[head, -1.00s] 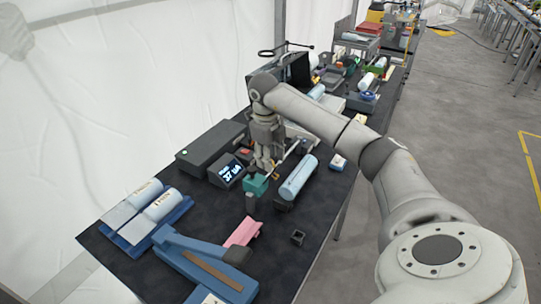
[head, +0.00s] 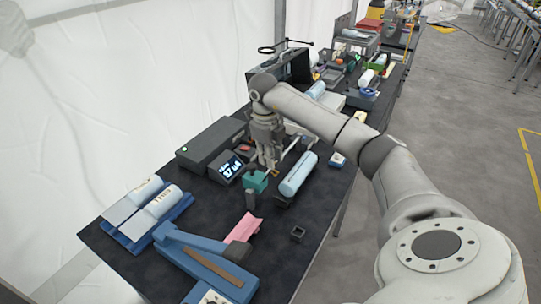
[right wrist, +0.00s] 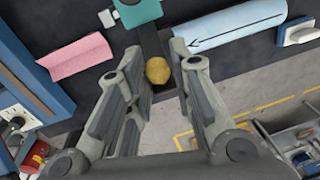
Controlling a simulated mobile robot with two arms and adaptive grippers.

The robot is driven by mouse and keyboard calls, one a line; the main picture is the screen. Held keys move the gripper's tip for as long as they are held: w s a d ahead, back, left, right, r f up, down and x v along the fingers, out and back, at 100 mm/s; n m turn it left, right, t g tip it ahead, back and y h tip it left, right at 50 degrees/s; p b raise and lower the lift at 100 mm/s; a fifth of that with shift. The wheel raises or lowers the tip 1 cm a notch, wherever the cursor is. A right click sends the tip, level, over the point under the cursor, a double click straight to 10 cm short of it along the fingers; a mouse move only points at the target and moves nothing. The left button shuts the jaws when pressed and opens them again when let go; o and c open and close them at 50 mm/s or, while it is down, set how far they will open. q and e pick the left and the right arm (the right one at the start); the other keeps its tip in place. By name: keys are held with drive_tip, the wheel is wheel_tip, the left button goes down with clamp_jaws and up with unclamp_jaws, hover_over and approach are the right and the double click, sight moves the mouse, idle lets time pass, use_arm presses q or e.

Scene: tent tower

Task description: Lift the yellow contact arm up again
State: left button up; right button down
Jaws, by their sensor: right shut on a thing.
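My right gripper (head: 267,163) points down over the bench beside a teal block (head: 255,181). In the right wrist view its two fingers (right wrist: 156,55) flank a round yellow knob (right wrist: 158,70), which looks like the end of the yellow contact arm. The gripper is shut on it; the fingers hide much of the arm in the head view. The knob sits over a dark bar next to the teal block (right wrist: 138,12). A meter display (head: 230,168) stands just left of the gripper, its digits lit. My left gripper is not in view.
A pale blue cylinder (head: 298,174) lies right of the gripper. A dark grey box (head: 211,145) stands behind the meter. A pink piece (head: 243,228) and a blue lever device (head: 205,262) are nearer. Bare dark mat (head: 140,265) lies at the front left.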

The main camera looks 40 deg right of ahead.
drive_tip(key=shift+w+a+r, duration=0.15)
drive_tip(key=shift+w+a, duration=0.05)
drive_tip(key=shift+w, duration=0.4)
drive_tip(key=shift+w+a+r, duration=0.1)
drive_tip(key=shift+w+a, duration=0.1)
drive_tip(key=shift+w, duration=0.4)
drive_tip(key=c, duration=1.7)
unclamp_jaws()
drive_tip(key=o, duration=0.3)
drive_tip(key=shift+w, duration=0.1)
drive_tip(key=shift+o, duration=0.3)
drive_tip(key=shift+w+a+f, duration=0.1)
drive_tip(key=shift+w+f, duration=0.05)
